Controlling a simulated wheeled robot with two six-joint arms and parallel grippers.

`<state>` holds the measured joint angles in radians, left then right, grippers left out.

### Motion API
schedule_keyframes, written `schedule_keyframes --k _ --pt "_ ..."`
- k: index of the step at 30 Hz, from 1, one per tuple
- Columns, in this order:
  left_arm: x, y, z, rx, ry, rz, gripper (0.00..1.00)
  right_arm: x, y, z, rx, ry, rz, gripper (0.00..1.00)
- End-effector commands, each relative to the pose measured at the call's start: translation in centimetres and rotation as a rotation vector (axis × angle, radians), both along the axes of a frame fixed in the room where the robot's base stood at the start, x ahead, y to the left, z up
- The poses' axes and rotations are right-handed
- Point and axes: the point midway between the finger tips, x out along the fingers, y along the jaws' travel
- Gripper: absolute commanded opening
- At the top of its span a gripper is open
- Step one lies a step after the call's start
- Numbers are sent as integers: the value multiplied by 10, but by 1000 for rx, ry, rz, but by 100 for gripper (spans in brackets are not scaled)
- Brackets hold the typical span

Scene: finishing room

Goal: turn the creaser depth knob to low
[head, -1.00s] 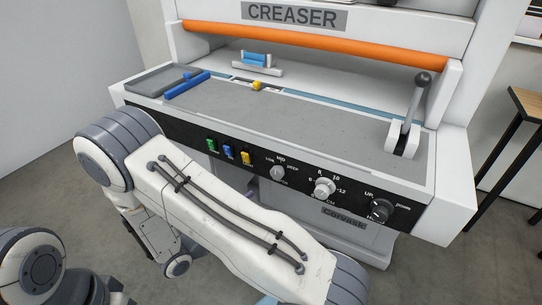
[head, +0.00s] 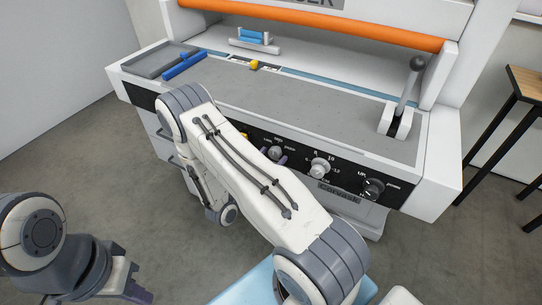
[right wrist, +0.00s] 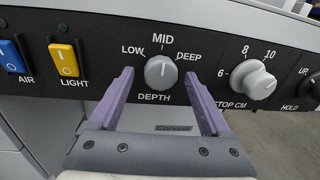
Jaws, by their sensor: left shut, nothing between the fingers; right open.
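The grey depth knob (right wrist: 160,72) sits on the black panel, labelled LOW at left, MID on top and DEEP at right. Its pale mark seems to point up towards MID. The knob also shows in the head view (head: 275,153). My right gripper (right wrist: 159,80) is open, its purple fingers on either side of the knob, with a gap at each side; I see no contact. In the head view my right arm hides most of that gripper. My left gripper (head: 138,288) is shut and empty at the bottom left, far from the panel.
The stop cm knob (right wrist: 258,84) is right of the depth knob. The yellow light switch (right wrist: 66,62) and blue air switch (right wrist: 13,56) are to its left. The creaser's lever (head: 409,90) stands at right. A wooden-topped table (head: 526,84) stands further right.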

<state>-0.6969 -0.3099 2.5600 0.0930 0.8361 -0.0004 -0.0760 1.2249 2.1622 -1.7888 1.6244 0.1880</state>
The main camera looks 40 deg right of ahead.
Motion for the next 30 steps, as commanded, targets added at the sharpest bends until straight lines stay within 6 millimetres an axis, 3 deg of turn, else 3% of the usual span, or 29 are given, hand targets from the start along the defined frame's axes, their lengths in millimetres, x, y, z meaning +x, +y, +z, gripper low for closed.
schedule_keyframes --k 10,11,17,30 --pt "0 0 1 0 0 0 0 2 -6 0 -1 0 0 82" --pt "0 0 1 0 0 0 0 2 -6 0 0 0 0 78" --pt "0 0 1 0 0 0 0 2 -5 0 0 0 0 1" --pt "0 0 3 0 0 0 0 1 -5 1 -35 82 1 0"
